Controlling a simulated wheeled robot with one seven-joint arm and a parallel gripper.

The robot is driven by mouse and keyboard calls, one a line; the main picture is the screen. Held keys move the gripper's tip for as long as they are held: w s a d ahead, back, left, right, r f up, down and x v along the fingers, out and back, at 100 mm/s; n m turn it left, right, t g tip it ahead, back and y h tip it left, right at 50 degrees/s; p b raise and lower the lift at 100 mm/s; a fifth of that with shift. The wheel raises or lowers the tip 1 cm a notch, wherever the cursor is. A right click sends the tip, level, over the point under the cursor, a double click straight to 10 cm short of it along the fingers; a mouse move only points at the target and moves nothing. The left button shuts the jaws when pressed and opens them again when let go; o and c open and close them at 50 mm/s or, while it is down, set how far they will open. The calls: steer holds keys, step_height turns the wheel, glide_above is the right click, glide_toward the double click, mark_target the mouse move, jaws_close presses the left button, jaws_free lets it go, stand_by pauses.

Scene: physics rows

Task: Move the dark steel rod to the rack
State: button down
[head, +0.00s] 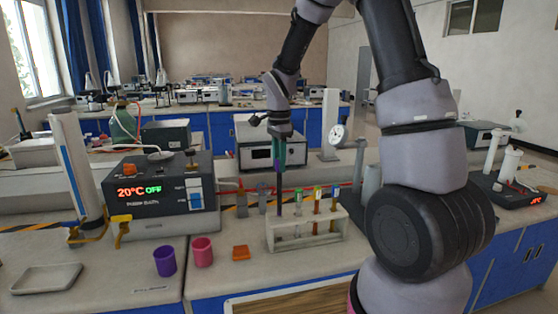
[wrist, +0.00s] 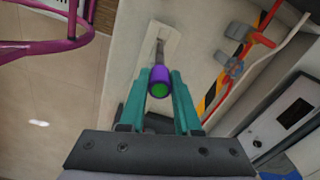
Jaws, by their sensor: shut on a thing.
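The dark steel rod (head: 279,194) hangs upright below my gripper (head: 280,160) in the head view, over the left end of the white rack (head: 306,240). In the wrist view, my gripper's teal fingers (wrist: 161,76) are shut on its purple, green-ended top (wrist: 160,82). The grey shaft (wrist: 160,51) points away toward a pale rectangular piece (wrist: 170,38), which seems to be the rack. The rod's lower end is close to the rack's top at its left end; I cannot tell whether it is inside a hole. Several tubes with coloured caps stand in the rack.
A purple cup (head: 165,261), a pink cup (head: 202,251) and an orange block (head: 241,253) stand left of the rack. A water bath with a red display (head: 160,193) is behind them. A shallow tray (head: 46,278) lies far left. Small grey parts stand behind the rack.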

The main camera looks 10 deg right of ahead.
steer(key=shift+f, duration=1.25)
steer(key=shift+f, duration=1.45)
steer(key=shift+f, duration=1.4)
steer(key=shift+f, duration=1.4)
steer(key=c, duration=0.5)
jaws_free()
